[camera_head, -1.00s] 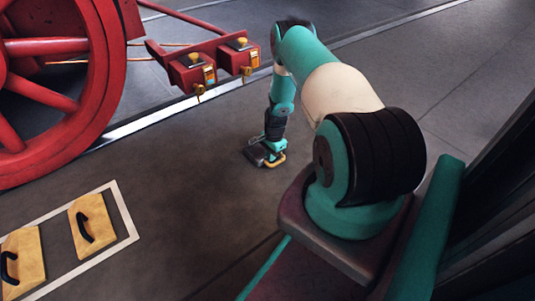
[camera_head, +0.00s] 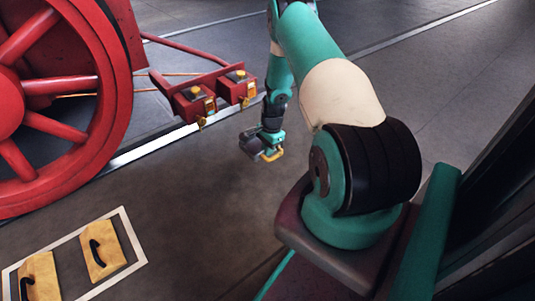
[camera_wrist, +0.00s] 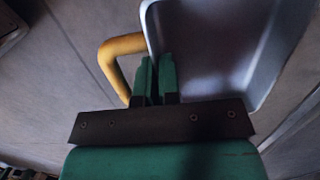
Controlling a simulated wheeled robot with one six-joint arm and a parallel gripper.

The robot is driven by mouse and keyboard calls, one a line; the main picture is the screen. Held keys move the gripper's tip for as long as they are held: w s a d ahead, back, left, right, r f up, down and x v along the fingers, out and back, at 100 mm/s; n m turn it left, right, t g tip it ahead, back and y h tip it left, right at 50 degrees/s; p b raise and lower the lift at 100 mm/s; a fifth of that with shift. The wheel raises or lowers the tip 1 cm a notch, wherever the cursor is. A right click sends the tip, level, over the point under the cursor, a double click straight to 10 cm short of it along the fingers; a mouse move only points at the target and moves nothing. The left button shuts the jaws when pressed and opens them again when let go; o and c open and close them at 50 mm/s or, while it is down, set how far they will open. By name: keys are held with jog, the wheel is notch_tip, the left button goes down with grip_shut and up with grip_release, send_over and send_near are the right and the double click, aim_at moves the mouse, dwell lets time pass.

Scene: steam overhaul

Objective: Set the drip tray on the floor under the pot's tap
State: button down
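My gripper (camera_head: 270,141) is shut on the yellow handle (camera_head: 272,155) of the grey drip tray (camera_head: 250,143). The tray hangs just above the dark floor, in front of the red frame. In the wrist view the two green fingers (camera_wrist: 156,68) are close together at the handle (camera_wrist: 112,62), and the tray (camera_wrist: 205,45) extends to the upper right. Two red pots, a left one (camera_head: 190,106) and a right one (camera_head: 232,90), have yellow tops and small brass taps underneath. The left tap (camera_head: 203,121) is nearest the tray. I cannot tell which pot is meant.
A large red spoked wheel (camera_head: 105,90) stands at left on a rail (camera_head: 150,147). Two yellow blocks with black handles, one nearer (camera_head: 40,275) and one farther (camera_head: 102,250), lie inside a white floor outline. The floor below the pots is clear.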

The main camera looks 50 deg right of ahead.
jog(key=shift+r, duration=0.85)
jog(key=shift+w+a+r, duration=0.2)
jog(key=shift+a, duration=0.05)
jog(key=w+a+r+n+g+h+p, duration=0.1)
jog(key=w+a+r+n+p, duration=0.35)
jog(key=a+r+n, duration=0.8)
jog(key=w+a+r+n+g+p, duration=0.1)
jog(key=w+a+r+n+p, duration=0.3)
jog(key=a+r+n, duration=0.85)
jog(key=s+r+m+p, duration=0.1)
jog(key=s+r+p, duration=0.2)
jog(key=r+p, duration=0.7)
jog(key=s+a+r+m+p, duration=0.1)
jog(key=s+r+p, duration=0.2)
jog(key=r+p, duration=0.8)
jog(key=s+a+r+m+p, duration=0.1)
jog(key=s+r+m+p, duration=0.1)
jog(key=r+p, duration=0.8)
jog(key=s+p, duration=0.1)
jog(key=p, duration=0.6)
jog(key=shift+r, duration=0.3)
